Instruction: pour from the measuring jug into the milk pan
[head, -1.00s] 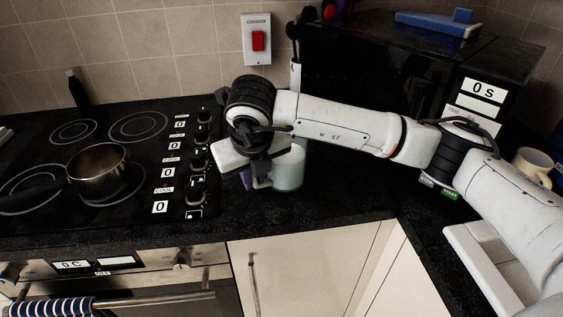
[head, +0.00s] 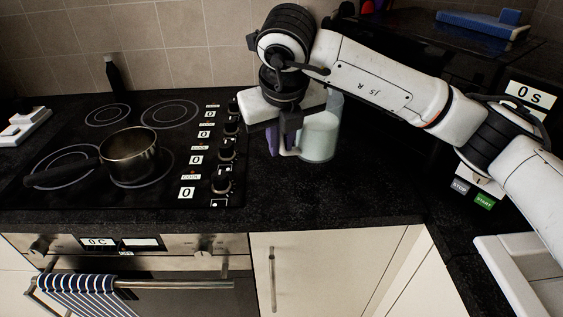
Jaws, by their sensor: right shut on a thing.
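The milk pan (head: 128,165) is a small dark metal pan on the front right ring of the hob, with its black handle pointing left. It looks empty. The measuring jug (head: 321,138) is clear, holds white liquid, and is upright right of the hob, seemingly just above the worktop. My right gripper (head: 284,143) is shut at the jug's left side, apparently on its handle. The fingers and wrist hide the handle and part of the rim. A purple part shows beside the fingers. My left gripper is not in view.
The black hob (head: 160,140) has a column of knobs (head: 226,150) between pan and jug. A dark bottle-like object (head: 114,72) stands behind the hob. The microwave (head: 400,110) is behind my right arm. The worktop (head: 330,195) in front of the jug is clear.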

